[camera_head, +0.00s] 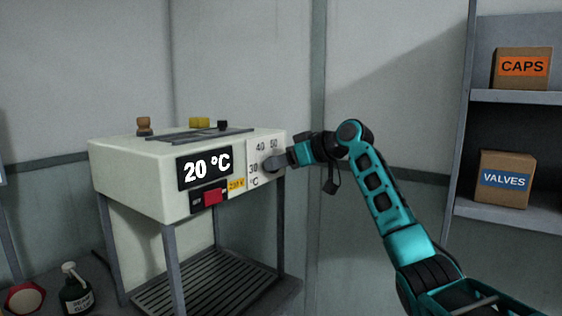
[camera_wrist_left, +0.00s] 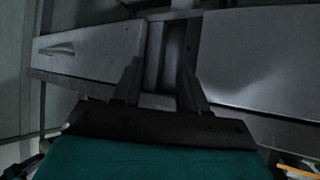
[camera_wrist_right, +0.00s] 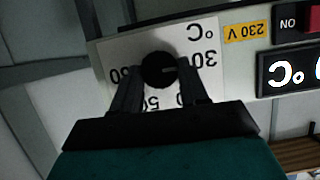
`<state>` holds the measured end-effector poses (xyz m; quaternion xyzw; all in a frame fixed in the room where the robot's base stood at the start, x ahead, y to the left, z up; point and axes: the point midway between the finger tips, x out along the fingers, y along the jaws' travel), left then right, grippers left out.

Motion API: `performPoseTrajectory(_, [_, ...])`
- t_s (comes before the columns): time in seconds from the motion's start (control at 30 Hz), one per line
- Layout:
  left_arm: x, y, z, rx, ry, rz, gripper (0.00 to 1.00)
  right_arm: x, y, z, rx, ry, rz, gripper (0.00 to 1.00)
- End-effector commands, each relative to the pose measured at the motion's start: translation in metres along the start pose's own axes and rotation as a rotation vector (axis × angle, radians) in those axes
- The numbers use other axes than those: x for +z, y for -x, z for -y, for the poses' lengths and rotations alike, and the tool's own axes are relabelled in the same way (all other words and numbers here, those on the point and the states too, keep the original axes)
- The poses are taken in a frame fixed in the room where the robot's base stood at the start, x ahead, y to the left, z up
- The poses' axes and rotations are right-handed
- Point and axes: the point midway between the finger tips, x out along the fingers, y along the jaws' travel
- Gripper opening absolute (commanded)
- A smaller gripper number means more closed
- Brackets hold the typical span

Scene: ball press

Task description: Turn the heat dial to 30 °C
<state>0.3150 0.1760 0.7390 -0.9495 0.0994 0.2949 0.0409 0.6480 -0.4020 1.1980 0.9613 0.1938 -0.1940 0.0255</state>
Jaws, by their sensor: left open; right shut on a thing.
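The heat dial (camera_wrist_right: 159,67) is a round black knob on a white scale plate on the press's front, seen upside down in the right wrist view. A pale mark on it points to the right in that view, roughly toward the side with the printed 30 (camera_wrist_right: 203,58). My right gripper (camera_wrist_right: 160,84) is shut on the dial, one finger on each side. The display (camera_head: 205,167) reads 20 °C. My left gripper (camera_wrist_left: 158,85) is open and empty.
The press (camera_head: 130,172) stands on grey legs, with a red switch (camera_head: 212,196) below its display. A dark bottle (camera_head: 76,292) and a red-rimmed round thing (camera_head: 24,299) are at lower left. Boxes marked CAPS (camera_head: 522,68) and VALVES (camera_head: 505,180) sit on right-hand shelves.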

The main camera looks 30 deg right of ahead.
Motion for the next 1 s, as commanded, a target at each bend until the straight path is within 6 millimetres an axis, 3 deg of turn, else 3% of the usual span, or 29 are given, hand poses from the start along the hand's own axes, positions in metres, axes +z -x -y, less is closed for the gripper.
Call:
performPoseTrajectory(0.53, [-0.0023, -0.0005, 0.0009, -0.002, -0.001, -0.005, 0.43, 0.0003, -0.0002, 0.0005, 0.010, 0.025, 0.000, 0.13])
performPoseTrajectory(0.57, [-0.0022, -0.0005, 0.0010, -0.002, -0.001, -0.005, 0.43, 0.0003, -0.0002, 0.0005, 0.010, 0.025, 0.000, 0.44])
performPoseTrajectory(0.8, [-0.0016, -0.0002, 0.0012, -0.002, -0.001, -0.003, 0.43, 0.0002, -0.0001, 0.0004, 0.010, 0.024, 0.000, 0.67])
performPoseTrajectory(1.0, [0.0003, 0.0006, 0.0010, -0.002, 0.000, 0.001, 0.43, 0.0000, -0.0001, 0.0004, 0.010, 0.024, 0.000, 0.69])
